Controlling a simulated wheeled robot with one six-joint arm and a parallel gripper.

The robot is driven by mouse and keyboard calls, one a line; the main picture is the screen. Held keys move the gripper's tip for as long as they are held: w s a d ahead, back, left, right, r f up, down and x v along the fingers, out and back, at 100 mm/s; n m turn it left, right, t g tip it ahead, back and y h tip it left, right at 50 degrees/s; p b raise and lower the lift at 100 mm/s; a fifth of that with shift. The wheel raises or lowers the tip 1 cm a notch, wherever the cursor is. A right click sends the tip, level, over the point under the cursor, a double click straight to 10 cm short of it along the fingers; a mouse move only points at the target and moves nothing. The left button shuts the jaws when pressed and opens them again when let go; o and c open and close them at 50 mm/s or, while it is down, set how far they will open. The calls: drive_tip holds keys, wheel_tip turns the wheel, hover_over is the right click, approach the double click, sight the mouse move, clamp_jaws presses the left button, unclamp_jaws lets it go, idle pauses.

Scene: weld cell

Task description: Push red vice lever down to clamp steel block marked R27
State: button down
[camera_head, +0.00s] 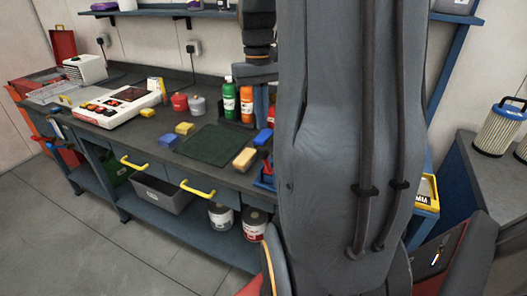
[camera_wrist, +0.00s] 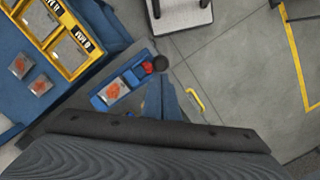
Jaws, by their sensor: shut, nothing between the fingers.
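A blue vice (camera_wrist: 125,82) stands on the bench in the wrist view, with a steel block (camera_wrist: 110,92) with orange marking in it; the code is too small to read. A red lever part (camera_wrist: 147,68) with a black knob (camera_wrist: 160,63) shows at its right end; its angle is unclear from above. In the head view the vice (camera_head: 264,181) is mostly hidden behind my arm. My gripper (camera_wrist: 155,130) shows as a dark ridged shape along the bottom of the wrist view, shut and empty, with the vice beyond its edge. The head view does not show it clearly.
Two more orange-marked blocks (camera_wrist: 20,66) lie beside a yellow divided tray (camera_wrist: 70,66). On the bench are a dark mat (camera_head: 208,144), a yellow-tan block (camera_head: 245,158), and green (camera_head: 229,101) and orange (camera_head: 247,104) bottles. Yellow drawer handles (camera_head: 198,190) jut out. Floor in front is clear.

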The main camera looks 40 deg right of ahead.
sight(263, 147)
drive_tip(key=shift+f, duration=0.1)
drive_tip(key=f+b, duration=0.5)
drive_tip(key=f, duration=0.1)
drive_tip(key=shift+s+a+b, duration=0.1)
drive_tip(key=shift+s+b, duration=0.1)
drive_tip(key=shift+b, duration=0.2)
drive_tip(key=shift+s+a+f+b, duration=0.15)
drive_tip(key=shift+s+f+b, duration=0.05)
drive_tip(key=shift+f+b, duration=0.25)
